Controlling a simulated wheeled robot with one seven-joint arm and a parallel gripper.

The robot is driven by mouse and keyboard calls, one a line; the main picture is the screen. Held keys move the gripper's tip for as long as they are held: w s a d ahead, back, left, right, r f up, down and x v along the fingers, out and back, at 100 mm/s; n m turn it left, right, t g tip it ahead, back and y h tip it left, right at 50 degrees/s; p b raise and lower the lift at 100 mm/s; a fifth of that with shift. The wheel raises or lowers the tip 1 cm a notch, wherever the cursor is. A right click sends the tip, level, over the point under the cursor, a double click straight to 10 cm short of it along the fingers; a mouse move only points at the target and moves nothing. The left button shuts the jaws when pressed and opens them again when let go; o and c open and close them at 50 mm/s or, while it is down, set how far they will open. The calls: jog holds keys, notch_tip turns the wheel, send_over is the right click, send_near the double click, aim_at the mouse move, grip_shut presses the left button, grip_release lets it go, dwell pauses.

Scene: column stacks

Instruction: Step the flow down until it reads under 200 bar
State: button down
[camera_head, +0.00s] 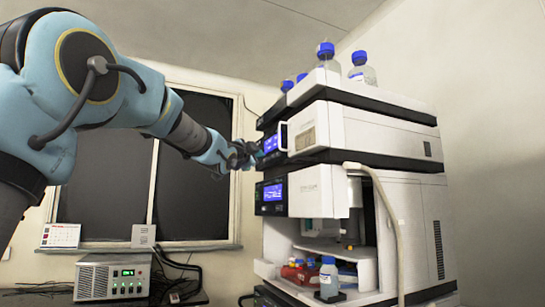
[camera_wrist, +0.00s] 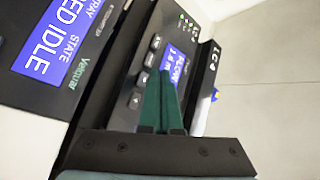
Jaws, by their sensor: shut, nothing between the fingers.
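The liquid chromatography stack (camera_head: 380,135) stands at the right in the head view. Its upper module has a small blue display (camera_head: 271,143), which also shows in the wrist view (camera_wrist: 172,62) with "FLOW" and a number like 1.4, partly hidden. A column of small buttons (camera_wrist: 136,99) runs beside that display. My gripper (camera_head: 248,155) is in front of the upper module's panel. In the wrist view, its green fingers (camera_wrist: 164,78) are shut and empty, their tips over the panel beside the buttons and display. I cannot tell whether they touch. No bar reading is legible.
A lower module display (camera_head: 273,192) sits below; the wrist view shows a large display (camera_wrist: 58,38) reading "STATE" and "IDLE". Blue-capped bottles (camera_head: 326,58) stand on top of the stack, and more bottles (camera_head: 328,278) sit low inside. A tube (camera_head: 390,215) hangs along its front.

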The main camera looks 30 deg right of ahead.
jog(key=a, duration=0.2)
jog(key=a+p, duration=0.1)
jog(key=shift+w+a, duration=0.25)
jog(key=shift+a, duration=0.15)
dwell(0.5)
jog(key=w+a+f+n+y, duration=0.35)
jog(key=a+f, duration=0.25)
jog(key=f, duration=0.4)
jog(key=w+a+f+n+y, duration=0.3)
jog(key=a+f+n+y, duration=0.15)
jog(key=a+f, duration=0.35)
jog(key=s+a+f+n+g+y, duration=0.1)
jog(key=a+f+n+y, duration=0.1)
jog(key=a+f, duration=0.45)
jog(key=s+a+f+n+g+y, duration=0.15)
jog(key=a+f, duration=0.25)
jog(key=f, duration=0.5)
jog(key=s+a+f+n+g+y, duration=0.2)
jog(key=s+a+f+n+g, duration=0.2)
jog(key=s+a+f, duration=0.5)
jog(key=s+a+f+n+g+y, duration=0.2)
jog(key=s+a+f+n+g, duration=0.2)
jog(key=s+a+f, duration=0.5)
jog(key=s+f+n, duration=0.1)
jog(key=s+f, duration=0.1)
jog(key=s, duration=0.2)
jog(key=shift+s+y, duration=0.35)
jog(key=shift+n, duration=0.25)
